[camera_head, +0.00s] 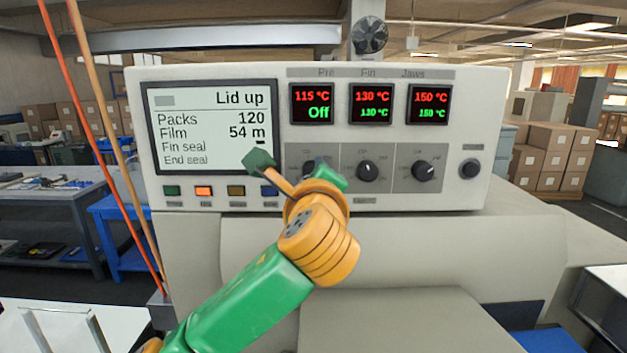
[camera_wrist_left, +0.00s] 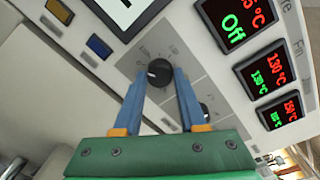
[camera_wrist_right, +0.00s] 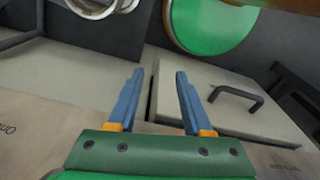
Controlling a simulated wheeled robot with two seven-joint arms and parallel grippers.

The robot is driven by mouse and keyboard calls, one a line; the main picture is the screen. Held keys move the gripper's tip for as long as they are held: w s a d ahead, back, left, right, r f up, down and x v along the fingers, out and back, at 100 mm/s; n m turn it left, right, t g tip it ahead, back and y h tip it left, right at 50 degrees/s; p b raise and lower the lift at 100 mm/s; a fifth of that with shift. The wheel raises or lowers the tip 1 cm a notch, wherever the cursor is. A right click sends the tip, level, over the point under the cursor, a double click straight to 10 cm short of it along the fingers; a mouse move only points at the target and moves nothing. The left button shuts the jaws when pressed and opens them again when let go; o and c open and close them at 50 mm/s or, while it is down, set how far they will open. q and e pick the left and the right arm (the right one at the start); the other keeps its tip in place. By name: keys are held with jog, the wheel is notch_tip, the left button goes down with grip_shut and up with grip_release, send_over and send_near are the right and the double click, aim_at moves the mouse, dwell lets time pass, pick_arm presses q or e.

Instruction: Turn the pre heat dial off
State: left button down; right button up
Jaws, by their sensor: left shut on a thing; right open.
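The pre heat dial (camera_wrist_left: 159,70) is a black knob on the grey panel. My left gripper (camera_wrist_left: 160,78) has one blue finger on each side of it and is shut on it. The Pre display (camera_head: 312,105) above reads 115 °C in red and Off in green. It also shows in the left wrist view (camera_wrist_left: 231,20). My right gripper (camera_wrist_right: 158,75) is open and empty in the right wrist view; it is not in the head view.
The Fin dial (camera_head: 367,171) and Jaws dial (camera_head: 423,171) sit to the right, with a black button (camera_head: 469,169) beyond. A screen (camera_head: 209,125) reading Lid up stands left, above several coloured buttons. A black handle (camera_wrist_right: 237,99) on a pale panel is near my right gripper.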

pick_arm(q)
jog(key=shift+n, duration=0.6)
jog(key=shift+c, duration=2.4)
grip_release()
jog(key=shift+s+a, duration=0.1)
jog(key=shift+s, duration=0.05)
jog(key=s+b, duration=0.4)
jog(key=s, duration=0.3)
jog(key=shift+r+b, duration=0.25)
jog(key=shift+b, duration=0.05)
